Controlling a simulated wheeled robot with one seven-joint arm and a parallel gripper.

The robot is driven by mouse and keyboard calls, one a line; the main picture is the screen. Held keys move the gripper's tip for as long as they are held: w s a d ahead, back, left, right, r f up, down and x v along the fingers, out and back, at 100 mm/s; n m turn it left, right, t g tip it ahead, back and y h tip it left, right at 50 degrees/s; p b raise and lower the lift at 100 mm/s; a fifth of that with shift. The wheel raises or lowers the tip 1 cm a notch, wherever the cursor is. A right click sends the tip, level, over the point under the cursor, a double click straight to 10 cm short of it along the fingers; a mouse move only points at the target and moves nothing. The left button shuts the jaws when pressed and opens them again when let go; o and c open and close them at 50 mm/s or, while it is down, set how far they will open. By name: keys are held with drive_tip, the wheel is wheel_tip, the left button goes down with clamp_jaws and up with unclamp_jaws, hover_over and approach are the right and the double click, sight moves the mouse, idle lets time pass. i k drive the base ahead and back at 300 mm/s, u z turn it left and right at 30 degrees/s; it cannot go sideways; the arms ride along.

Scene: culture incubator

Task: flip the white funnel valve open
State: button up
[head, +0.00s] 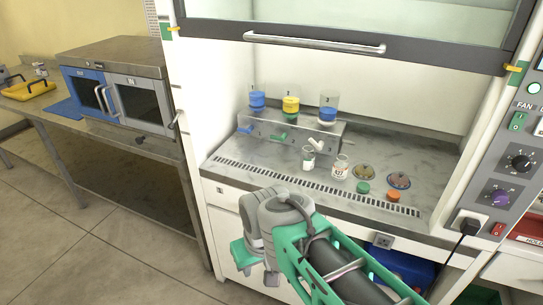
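The white funnel valve (316,144) is a small white handle on the front of the grey funnel stand (292,130), at its right end inside the hood. It looks tilted, but I cannot tell its exact setting. My arm is folded in front of the hood, low and well apart from the valve. Its end (244,258) shows near the cabinet front, but no fingers can be made out.
A small bottle (308,158) stands just below the white valve, with a glass beaker (340,167) to its right. Green (363,187) and orange (393,196) caps and two round dishes lie further right. The raised sash handle (315,43) spans above.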

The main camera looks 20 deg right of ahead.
sight(319, 146)
drive_tip(key=u, duration=0.6)
drive_tip(key=i, duration=1)
drive_tip(key=z, duration=0.1)
